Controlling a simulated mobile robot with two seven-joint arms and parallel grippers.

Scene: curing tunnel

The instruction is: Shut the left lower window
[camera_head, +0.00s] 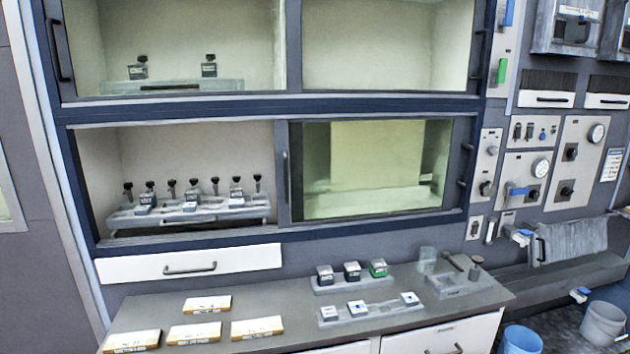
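The left lower window (284,168) is a dark-framed sliding pane with a small vertical handle (285,168) on its left edge. It stands slid to the right, over the right half of the lower cabinet opening. The left half of the lower opening (100,160) is uncovered. Inside it a grey rack (190,213) holds several dark-knobbed pieces. A second handle (463,168) is at the right edge of the lower opening. Neither of my grippers is in view.
Above is an upper pair of windows, with a handle (57,50) at the far left. Below are a white drawer (188,263) and a grey counter (250,299) with several labelled blocks, small trays and a glass. Control panels (525,178) and two buckets (603,323) are at right.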

